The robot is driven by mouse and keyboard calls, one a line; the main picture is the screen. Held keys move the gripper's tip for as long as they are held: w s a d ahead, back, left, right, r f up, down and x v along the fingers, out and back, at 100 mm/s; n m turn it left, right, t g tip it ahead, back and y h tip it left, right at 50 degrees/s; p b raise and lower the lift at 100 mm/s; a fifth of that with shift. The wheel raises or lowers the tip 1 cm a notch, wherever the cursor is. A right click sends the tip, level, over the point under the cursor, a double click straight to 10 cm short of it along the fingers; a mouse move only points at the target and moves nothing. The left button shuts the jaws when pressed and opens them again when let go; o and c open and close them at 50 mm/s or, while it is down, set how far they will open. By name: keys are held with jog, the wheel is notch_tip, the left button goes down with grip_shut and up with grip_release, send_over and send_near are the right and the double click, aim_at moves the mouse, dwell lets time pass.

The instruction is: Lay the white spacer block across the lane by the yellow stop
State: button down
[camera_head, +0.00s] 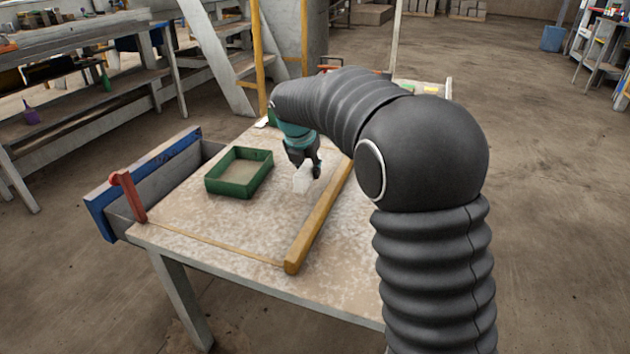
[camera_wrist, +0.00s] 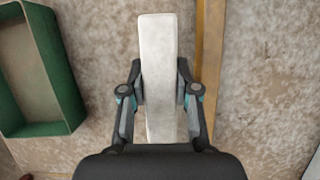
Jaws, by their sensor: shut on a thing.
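The white spacer block (camera_head: 301,182) is a long pale bar. It also shows in the wrist view (camera_wrist: 158,60), standing lengthwise up the picture between the fingers. My gripper (camera_head: 308,168) is shut on its sides; the fingers show in the wrist view (camera_wrist: 160,95). I cannot tell whether the block touches the table. A long yellow-ochre bar (camera_head: 318,222) lies on the table just right of the block, and its edge shows in the wrist view (camera_wrist: 209,60). The block runs roughly along this bar, apart from it. A thin yellow line (camera_head: 215,243) crosses near the table's front edge.
A green open tray (camera_head: 212,186) stands left of the block, also in the wrist view (camera_wrist: 57,128). A red upright piece (camera_head: 130,196) and a blue-edged box (camera_head: 97,219) are at the table's left edge. The table top (camera_head: 230,222) in front of the tray is bare.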

aim_at(309, 181)
jog(key=shift+f, duration=1.95)
jog(key=shift+f, duration=0.1)
jog(key=c, duration=0.9)
grip_release()
jog(key=shift+o, duration=0.2)
